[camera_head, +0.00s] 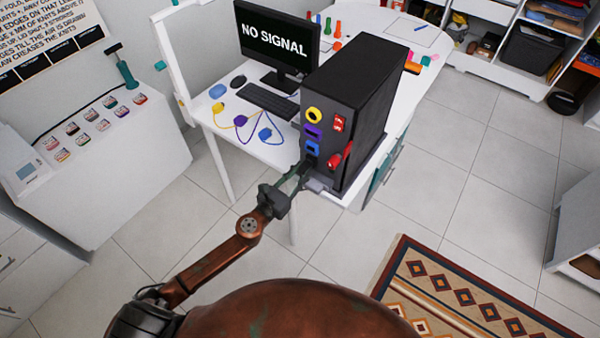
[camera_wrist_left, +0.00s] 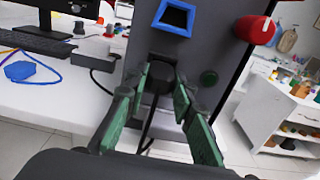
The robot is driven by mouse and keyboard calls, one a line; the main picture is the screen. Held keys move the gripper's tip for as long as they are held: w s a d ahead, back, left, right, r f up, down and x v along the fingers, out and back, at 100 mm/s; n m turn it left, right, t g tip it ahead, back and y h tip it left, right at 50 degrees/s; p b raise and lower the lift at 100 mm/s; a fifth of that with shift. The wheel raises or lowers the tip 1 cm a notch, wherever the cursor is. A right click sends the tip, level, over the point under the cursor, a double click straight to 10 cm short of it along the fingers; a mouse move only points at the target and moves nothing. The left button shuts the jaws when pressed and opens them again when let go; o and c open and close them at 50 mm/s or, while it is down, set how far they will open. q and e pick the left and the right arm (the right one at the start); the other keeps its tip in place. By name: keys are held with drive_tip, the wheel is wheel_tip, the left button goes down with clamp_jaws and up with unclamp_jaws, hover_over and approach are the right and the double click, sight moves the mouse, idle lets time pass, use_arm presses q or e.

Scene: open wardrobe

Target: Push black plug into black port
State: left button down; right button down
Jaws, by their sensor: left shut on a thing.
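The dark computer tower (camera_head: 340,110) stands on the white desk with a column of coloured ports on its front. My left gripper (camera_head: 303,172) is at the lower front of the tower. In the left wrist view its green fingers (camera_wrist_left: 160,88) are closed around the black plug (camera_wrist_left: 158,76), whose dark cable (camera_wrist_left: 147,132) hangs below. The plug is right at the tower's front panel, under the blue port (camera_wrist_left: 174,17). The black port is hidden behind the plug and fingers, so I cannot tell how far in the plug is. My right gripper is out of view.
Loose plugs with cables, one yellow (camera_head: 240,120) and one blue (camera_head: 265,133), lie left of the tower. A monitor (camera_head: 277,40) and keyboard (camera_head: 268,101) stand behind.

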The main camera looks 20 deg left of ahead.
use_arm(q)
drive_tip(key=shift+w, duration=0.1)
drive_tip(key=c, duration=1.6)
unclamp_jaws()
drive_tip(key=v, duration=1.2)
drive_tip(key=shift+d, duration=0.1)
